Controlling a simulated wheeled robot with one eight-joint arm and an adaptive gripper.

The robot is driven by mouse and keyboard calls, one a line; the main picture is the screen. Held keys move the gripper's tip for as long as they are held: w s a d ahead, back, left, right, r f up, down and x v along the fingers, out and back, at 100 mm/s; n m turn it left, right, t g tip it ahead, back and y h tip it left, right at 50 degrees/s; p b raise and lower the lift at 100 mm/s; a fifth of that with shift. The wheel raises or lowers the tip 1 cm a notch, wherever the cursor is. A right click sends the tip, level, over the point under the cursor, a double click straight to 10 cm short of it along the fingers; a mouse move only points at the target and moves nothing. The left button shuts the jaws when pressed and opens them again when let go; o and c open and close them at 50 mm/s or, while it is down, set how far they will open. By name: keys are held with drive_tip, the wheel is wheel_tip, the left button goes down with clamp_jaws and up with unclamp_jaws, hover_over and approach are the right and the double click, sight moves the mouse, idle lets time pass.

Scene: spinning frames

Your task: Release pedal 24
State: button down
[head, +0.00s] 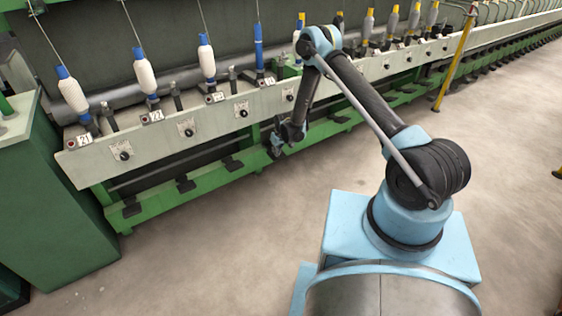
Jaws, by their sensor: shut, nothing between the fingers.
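The spinning frame (190,128) runs from lower left to upper right, with numbered spindle positions along its pale rail. The plate that seems to read 24 (270,81) sits below a blue spindle tube (259,46) with little or no white yarn on it. My gripper (274,150) is low at the frame's front, near the green lower rail beneath that position. It is shut and small in the picture. Pedal 24 is not clearly visible; my gripper and forearm cover that area. I cannot tell whether they touch.
Black pedals show to the left, under 23 (232,163), 22 (185,184) and 21 (131,209). A green cabinet (65,200) stands at the left end. A yellow post (455,60) stands at the right. The concrete floor (210,255) in front is clear.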

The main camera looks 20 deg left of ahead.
drive_tip(key=shift+a+f, duration=0.1)
drive_tip(key=shift+f, duration=0.95)
drive_tip(key=shift+s+d, duration=0.2)
drive_tip(key=shift+d, duration=0.05)
idle(0.4)
